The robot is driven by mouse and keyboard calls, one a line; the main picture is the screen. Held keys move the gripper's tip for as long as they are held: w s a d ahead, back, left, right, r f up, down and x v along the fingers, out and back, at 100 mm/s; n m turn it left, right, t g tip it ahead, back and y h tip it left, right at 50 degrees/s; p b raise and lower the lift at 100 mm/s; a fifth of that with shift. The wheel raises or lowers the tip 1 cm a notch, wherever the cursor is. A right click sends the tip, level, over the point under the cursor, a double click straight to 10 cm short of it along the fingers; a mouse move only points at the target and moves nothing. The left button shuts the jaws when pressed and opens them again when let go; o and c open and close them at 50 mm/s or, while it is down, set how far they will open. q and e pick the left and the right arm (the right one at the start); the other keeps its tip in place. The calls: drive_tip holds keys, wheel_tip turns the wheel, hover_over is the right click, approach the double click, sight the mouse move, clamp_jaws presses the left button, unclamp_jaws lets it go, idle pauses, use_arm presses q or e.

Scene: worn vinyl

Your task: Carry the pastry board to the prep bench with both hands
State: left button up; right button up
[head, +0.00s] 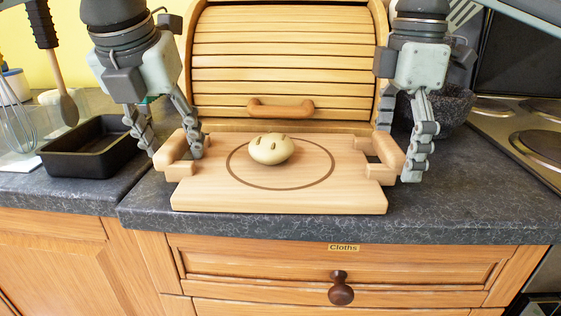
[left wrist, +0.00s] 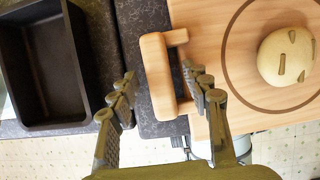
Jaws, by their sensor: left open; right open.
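The wooden pastry board (head: 300,194) lies on the dark counter, its front edge near the counter's front. It has a handle at each end and a round bread dough (head: 270,149) on top, inside a dark ring. My left gripper (head: 172,150) is open at the left handle (head: 172,156); in the left wrist view its fingers (left wrist: 158,93) stand on either side of the handle bar (left wrist: 158,75). My right gripper (head: 400,150) is open at the right handle (head: 388,152). Whether its fingers touch the handle is unclear.
A wooden roll-top bread bin (head: 290,60) stands right behind the board. A black baking tin (head: 95,150) is on the left; a dark stone bowl (head: 450,107) and a hob (head: 520,125) are on the right. A drawer labelled Cloths (head: 250,262) is below.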

use_arm(q)
drive_tip(key=shift+c, duration=0.4)
use_arm(e)
drive_tip(key=shift+c, duration=0.5)
use_arm(q)
drive_tip(key=c, duration=0.9)
use_arm(e)
drive_tip(key=c, duration=0.9)
use_arm(q)
clamp_jaws()
use_arm(e)
drive_tip(key=c, duration=0.7)
use_arm(q)
drive_tip(key=shift+r, duration=0.1)
use_arm(e)
drive_tip(key=shift+c, duration=0.2)
